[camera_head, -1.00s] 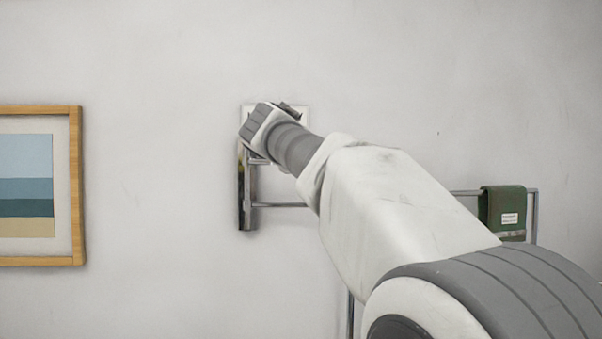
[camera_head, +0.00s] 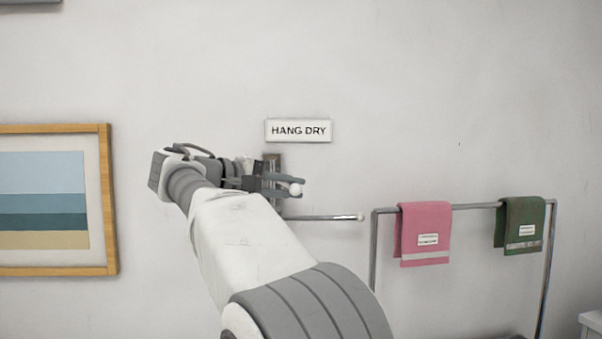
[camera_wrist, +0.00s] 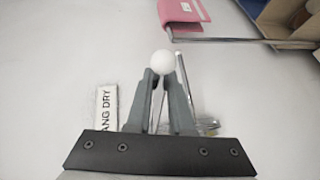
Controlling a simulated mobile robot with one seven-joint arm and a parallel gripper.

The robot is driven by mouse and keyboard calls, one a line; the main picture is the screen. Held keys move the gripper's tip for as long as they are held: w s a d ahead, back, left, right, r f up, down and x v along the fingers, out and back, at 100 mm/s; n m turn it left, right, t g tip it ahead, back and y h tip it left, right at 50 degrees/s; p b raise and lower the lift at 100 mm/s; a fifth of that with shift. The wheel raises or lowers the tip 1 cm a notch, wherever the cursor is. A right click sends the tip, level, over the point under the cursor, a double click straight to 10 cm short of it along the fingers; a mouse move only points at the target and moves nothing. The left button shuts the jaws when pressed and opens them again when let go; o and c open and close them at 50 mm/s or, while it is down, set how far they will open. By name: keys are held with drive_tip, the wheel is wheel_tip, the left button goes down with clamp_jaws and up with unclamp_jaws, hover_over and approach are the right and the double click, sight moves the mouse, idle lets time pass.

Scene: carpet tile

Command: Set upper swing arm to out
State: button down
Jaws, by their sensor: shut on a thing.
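The upper swing arm is a thin metal rod (camera_wrist: 155,106) with a white ball tip (camera_head: 296,189); the ball also shows in the wrist view (camera_wrist: 163,63). My gripper (camera_head: 291,187) is shut on this rod just behind the ball, and its fingers (camera_wrist: 161,80) lie on either side. The metal wall bracket (camera_head: 272,162) is partly hidden behind my gripper. The lower swing arm (camera_head: 325,218) points right along the wall, below my gripper. In the head view the upper arm's rod is mostly hidden.
A HANG DRY sign (camera_head: 298,130) is on the wall above the bracket. A metal rack (camera_head: 470,207) at right carries a pink towel (camera_head: 424,233) and a green towel (camera_head: 520,225). A framed picture (camera_head: 113,210) hangs at left. Wall between sign and rack is clear.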

drive_tip(key=shift+a+g, duration=0.3)
drive_tip(key=c, duration=0.8)
unclamp_jaws()
drive_tip(key=p+v, duration=0.2)
drive_tip(key=v, duration=0.6)
drive_tip(key=p+v, duration=0.2)
drive_tip(key=v, duration=0.7)
drive_tip(key=shift+s+a+f, duration=0.1)
drive_tip(key=shift+a+f, duration=0.1)
drive_tip(key=shift+a, duration=0.1)
